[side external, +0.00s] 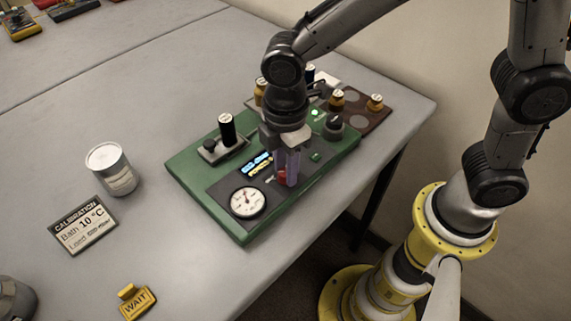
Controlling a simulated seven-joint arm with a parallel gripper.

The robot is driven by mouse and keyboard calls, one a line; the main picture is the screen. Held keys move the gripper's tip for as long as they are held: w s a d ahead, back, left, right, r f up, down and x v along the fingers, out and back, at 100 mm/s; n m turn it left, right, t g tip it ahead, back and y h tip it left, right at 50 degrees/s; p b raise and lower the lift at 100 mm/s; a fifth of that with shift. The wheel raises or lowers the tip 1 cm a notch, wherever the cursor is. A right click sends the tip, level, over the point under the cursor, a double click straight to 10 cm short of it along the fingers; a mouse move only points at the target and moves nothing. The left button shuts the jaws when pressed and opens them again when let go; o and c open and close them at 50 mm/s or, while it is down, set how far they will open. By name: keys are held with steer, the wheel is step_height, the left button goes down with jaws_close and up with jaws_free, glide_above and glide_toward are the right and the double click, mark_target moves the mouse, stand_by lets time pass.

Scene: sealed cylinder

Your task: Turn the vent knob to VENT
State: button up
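A green instrument panel (200,198) lies on the grey table. My gripper (288,178) points straight down over the panel's front right part. Its fingers reach down to a small red knob (281,176), which they partly hide; I cannot tell whether they touch or grip it. A dark round knob (333,124) with a lighter mark sits at the panel's right end, next to a lit green lamp (315,112). No VENT lettering is readable, so I cannot tell for sure which knob is the vent knob.
The panel also bears a round gauge (247,202), blue displays (257,163) and a black cylinder on a plate (227,130). A can (111,168), a calibration card (83,224) and a yellow WAIT sign (138,303) stand left.

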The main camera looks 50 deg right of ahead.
jaws_close()
